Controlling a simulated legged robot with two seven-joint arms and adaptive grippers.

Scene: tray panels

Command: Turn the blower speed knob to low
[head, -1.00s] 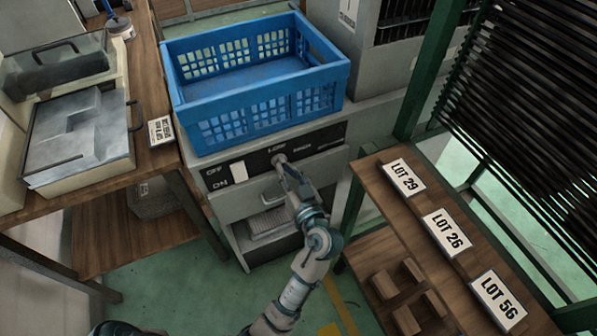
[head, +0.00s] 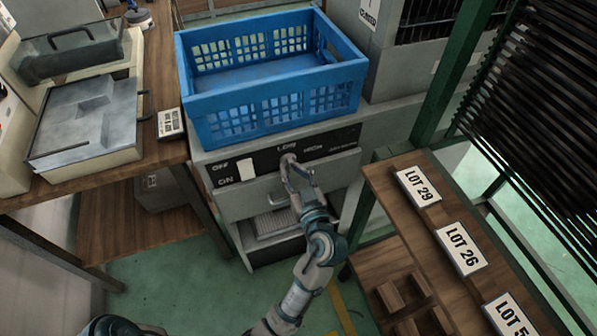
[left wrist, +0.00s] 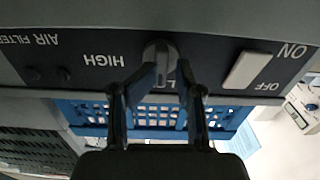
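The blower speed knob (head: 288,159) is a small grey round knob on the dark control panel (head: 340,140), just under the LOW label. It also shows upside down in the left wrist view (left wrist: 159,56), with a raised grip bar; its exact pointing is hard to tell. My left gripper (head: 302,176) is at the panel, its fingers spread apart at the knob. In the left wrist view the fingertips (left wrist: 168,70) lie either side of the knob's lower part; contact cannot be told. The LOW label is partly hidden there by a finger. My right gripper is not in view.
A white ON/OFF switch (head: 246,169) sits left of the knob. A blue crate (head: 270,107) stands on top of the machine, above the panel. A drawer handle (head: 279,201) is below. A wooden rack with LOT labels (head: 418,186) stands close on the right.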

